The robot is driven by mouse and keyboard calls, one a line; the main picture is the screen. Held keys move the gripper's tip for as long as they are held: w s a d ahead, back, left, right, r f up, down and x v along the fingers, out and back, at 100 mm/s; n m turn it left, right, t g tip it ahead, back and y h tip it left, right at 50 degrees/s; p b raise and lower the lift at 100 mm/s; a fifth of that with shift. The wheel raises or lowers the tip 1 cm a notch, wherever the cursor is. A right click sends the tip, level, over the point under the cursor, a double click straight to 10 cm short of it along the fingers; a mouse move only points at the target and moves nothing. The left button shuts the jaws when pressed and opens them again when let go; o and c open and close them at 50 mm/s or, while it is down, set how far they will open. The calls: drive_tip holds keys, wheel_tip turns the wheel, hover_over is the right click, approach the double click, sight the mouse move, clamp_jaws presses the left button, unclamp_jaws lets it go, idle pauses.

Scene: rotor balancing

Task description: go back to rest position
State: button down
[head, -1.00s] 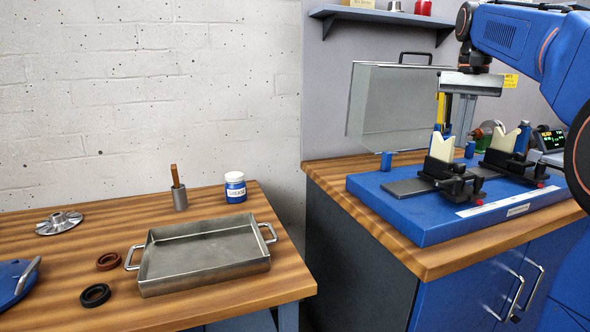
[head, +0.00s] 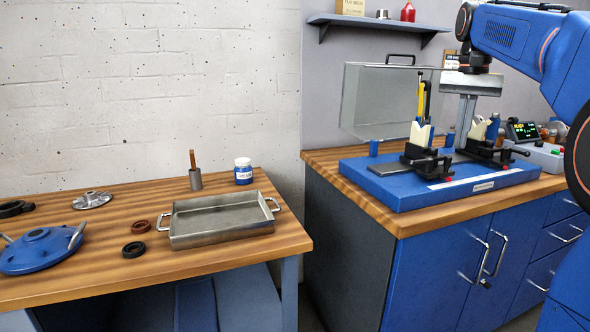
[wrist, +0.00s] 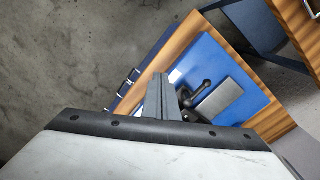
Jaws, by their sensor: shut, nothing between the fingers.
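My gripper (head: 462,128) hangs from my blue arm at the upper right of the head view, pointing down. Its fingers are shut with nothing between them. In the wrist view the fingers (wrist: 160,82) show as a closed dark pair, seen over the blue balancing stand. The blue stand (head: 400,190) sits on the right bench, with cream V-blocks and black clamps on it. In the head view the fingers appear in front of or above the stand; the exact gap is hard to tell.
The left wooden table holds a metal tray (head: 222,242), a grease jar (head: 243,171), a brush in a cup (head: 195,180), two rings, a metal impeller (head: 92,200) and a blue cover (head: 40,252). A clear guard (head: 385,100) stands behind the stand. Grey floor (wrist: 70,60) is open beside the bench.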

drive_tip(key=s+a+f+n+t, duration=0.1)
drive_tip(key=s+a+f+n, duration=0.1)
drive_tip(key=s+f, duration=0.8)
drive_tip(key=s+a+f+n+t, duration=0.2)
drive_tip(key=s+a+f, duration=0.3)
drive_tip(key=s+f, duration=0.5)
drive_tip(key=s+a+f+n+t, duration=0.1)
drive_tip(key=s+a+f+n, duration=0.3)
drive_tip(key=s+f, duration=0.6)
drive_tip(key=shift+a+f+t, duration=0.25)
drive_tip(key=shift+f+t, duration=0.15)
drive_tip(key=shift+f, duration=0.5)
